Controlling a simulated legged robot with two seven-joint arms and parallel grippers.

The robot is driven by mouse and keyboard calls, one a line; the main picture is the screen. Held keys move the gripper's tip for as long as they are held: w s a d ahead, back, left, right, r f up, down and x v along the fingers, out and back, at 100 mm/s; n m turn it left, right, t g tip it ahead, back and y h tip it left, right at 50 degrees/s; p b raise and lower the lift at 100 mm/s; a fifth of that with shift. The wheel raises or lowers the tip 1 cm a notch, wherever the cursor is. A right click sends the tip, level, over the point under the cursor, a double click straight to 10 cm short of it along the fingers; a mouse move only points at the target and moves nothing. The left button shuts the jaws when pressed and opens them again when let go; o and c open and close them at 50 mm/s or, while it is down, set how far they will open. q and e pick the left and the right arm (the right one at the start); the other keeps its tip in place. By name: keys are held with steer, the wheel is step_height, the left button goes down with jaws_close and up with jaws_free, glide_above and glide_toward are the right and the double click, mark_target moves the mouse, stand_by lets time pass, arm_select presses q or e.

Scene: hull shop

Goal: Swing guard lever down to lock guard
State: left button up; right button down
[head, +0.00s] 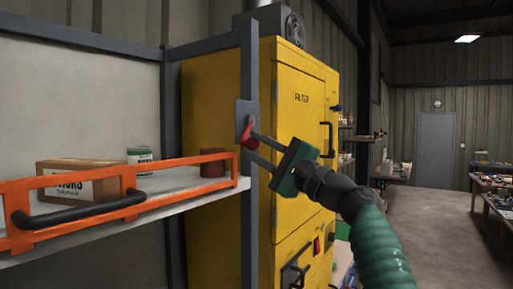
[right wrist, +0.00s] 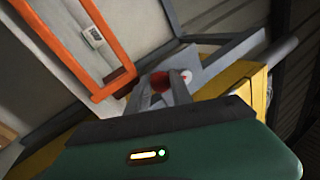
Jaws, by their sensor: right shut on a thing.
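The red guard lever (head: 246,129) is mounted on a grey plate (head: 242,109) on the upright grey post. The lever is small in the head view and partly hidden by my fingers, so its exact angle is hard to tell. My right gripper (head: 252,147) reaches in from the right and is shut on the lever. In the right wrist view, the red lever (right wrist: 160,82) shows between the fingers. The orange guard (head: 128,183), with a black handle (head: 80,215), runs along the front of the shelf, its right end near the post. My left gripper is out of view.
A yellow filter cabinet (head: 300,105) stands close behind the post. Open floor (head: 430,215) and benches lie to the right.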

steer(key=c, duration=1.6)
jaws_free()
steer(key=shift+w+d+f, duration=0.1)
steer(key=shift+w, duration=0.05)
steer(key=shift+o, duration=1.4)
steer(key=shift+w, duration=0.1)
steer(key=shift+o, duration=0.8)
steer(key=shift+w+d+f, duration=0.1)
steer(key=shift+w, duration=0.15)
steer(key=b+v, duration=1.3)
steer(key=v, duration=0.4)
steer(key=shift+w, duration=0.1)
